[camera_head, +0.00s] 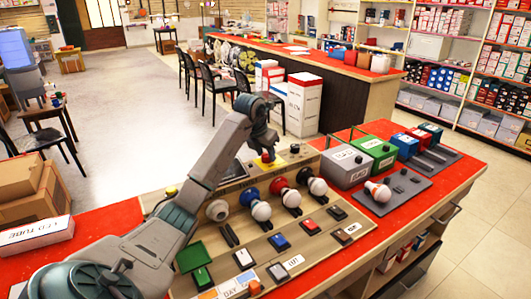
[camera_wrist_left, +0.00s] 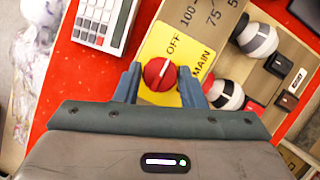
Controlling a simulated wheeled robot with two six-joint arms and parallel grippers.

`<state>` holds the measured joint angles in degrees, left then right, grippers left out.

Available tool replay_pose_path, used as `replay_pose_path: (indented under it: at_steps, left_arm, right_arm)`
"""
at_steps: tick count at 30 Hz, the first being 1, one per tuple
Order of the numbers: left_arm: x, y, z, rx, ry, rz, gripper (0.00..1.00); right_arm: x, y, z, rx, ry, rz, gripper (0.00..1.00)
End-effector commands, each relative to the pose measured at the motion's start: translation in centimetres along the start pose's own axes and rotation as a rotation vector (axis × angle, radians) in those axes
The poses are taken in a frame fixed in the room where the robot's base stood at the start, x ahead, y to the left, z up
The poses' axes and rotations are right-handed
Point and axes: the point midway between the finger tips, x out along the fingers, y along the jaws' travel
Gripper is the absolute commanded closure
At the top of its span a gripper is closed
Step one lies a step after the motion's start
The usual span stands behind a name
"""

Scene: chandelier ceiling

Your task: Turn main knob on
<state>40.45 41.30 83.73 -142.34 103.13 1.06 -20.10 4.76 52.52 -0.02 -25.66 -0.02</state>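The main knob (camera_wrist_left: 160,74) is round and red, on a yellow plate (camera_wrist_left: 164,42) marked OFF and MAIN. Its white pointer line slants up toward the word OFF. In the head view the yellow plate (camera_head: 294,149) shows at the back of the wooden panel, and the knob (camera_head: 267,157) is partly hidden under my gripper. My left gripper (camera_wrist_left: 161,78) has one blue-grey finger on each side of the knob, very close to it. I cannot tell whether the fingers touch it. My right gripper is out of view.
A calculator (camera_wrist_left: 104,20) lies beside the yellow plate. Grey and green boxes (camera_head: 376,151) stand right of the panel. Cardboard boxes (camera_head: 38,190) stand at left.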

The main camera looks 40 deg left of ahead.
Motion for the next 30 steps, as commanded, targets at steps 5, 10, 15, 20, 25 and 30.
replay_pose_path:
  at_steps: [5, 10, 15, 20, 25, 30]
  left_arm:
    - [0.0, 0.0, 0.0, 0.0, 0.0, 0.0, 0.91]
    - [-0.1, 0.0, 0.0, 0.008, 0.0, -0.003, 0.91]
    - [-0.1, 0.1, 0.1, 0.053, 0.0, -0.022, 0.91]
    - [-0.2, 0.1, 0.1, 0.14, 0.0, -0.058, 0.91]
    - [-0.2, 0.2, 0.2, 0.274, -0.001, -0.114, 0.91]
    - [-0.2, 0.3, 0.2, 0.422, -0.002, -0.176, 0.91]
  right_arm:
    - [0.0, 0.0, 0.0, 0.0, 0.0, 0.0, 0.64]
    - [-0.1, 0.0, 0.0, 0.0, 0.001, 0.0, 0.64]
    - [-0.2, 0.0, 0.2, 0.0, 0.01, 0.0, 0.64]
    - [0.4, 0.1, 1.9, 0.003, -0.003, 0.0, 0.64]
    - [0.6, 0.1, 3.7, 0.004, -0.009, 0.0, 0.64]
    - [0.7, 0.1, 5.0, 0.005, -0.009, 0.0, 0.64]
